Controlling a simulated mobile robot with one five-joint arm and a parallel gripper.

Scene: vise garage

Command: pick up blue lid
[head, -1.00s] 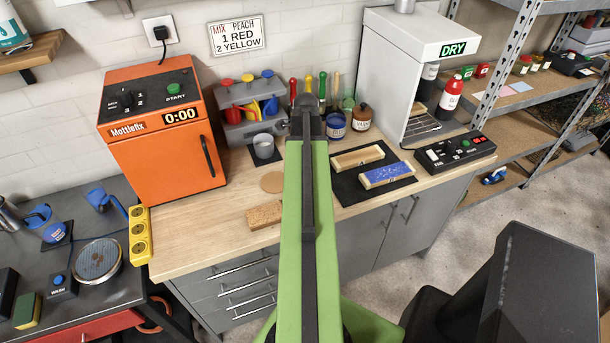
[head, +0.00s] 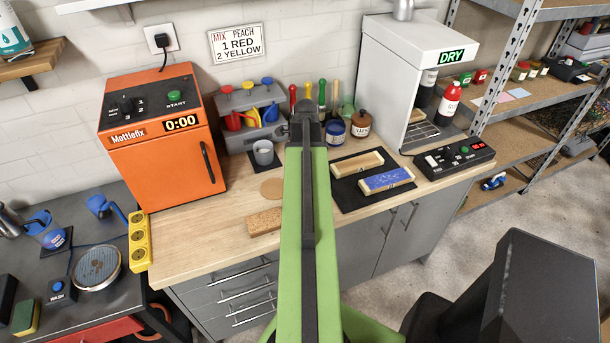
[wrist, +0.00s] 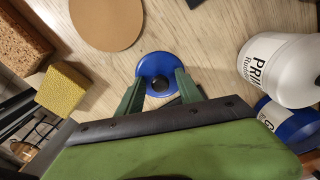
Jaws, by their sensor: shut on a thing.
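The blue lid (wrist: 159,72) is a round disc with a small knob, in the middle of the wrist view. My gripper (wrist: 160,86) is shut on it, with one green finger on each side. The lid is over the light wooden worktop; I cannot tell whether it touches the wood. In the head view, my own green arm hides the lid and my fingertips.
A white jar labelled PRIM (wrist: 285,70) and a blue container (wrist: 288,122) stand close on the right. A round cork mat (wrist: 106,22), a yellow sponge block (wrist: 64,89) and a cork block (wrist: 22,42) lie to the left. An orange oven (head: 165,145) stands further left.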

